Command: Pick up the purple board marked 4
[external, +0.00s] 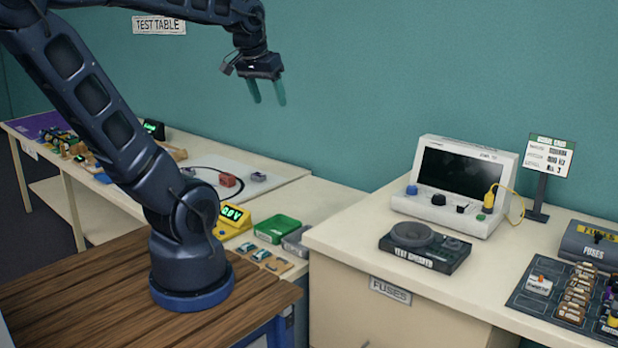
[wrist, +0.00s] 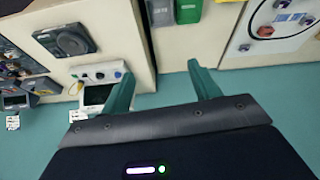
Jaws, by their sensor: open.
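My gripper (external: 267,101) is open and empty, raised in front of the teal wall with its two green fingers pointing down. In the wrist view my gripper (wrist: 160,73) shows its fingers spread apart with nothing between them. I cannot make out a purple board marked 4 in either view. A purple surface (external: 38,123) lies at the far left end of the long table, well away from my gripper; no number is readable on it. Small purple bits among the fuses at the right edge are too small to identify.
The left table holds a white board (external: 200,165), a green bin (external: 279,229) and a yellow display (external: 233,218). Air around my gripper is clear.

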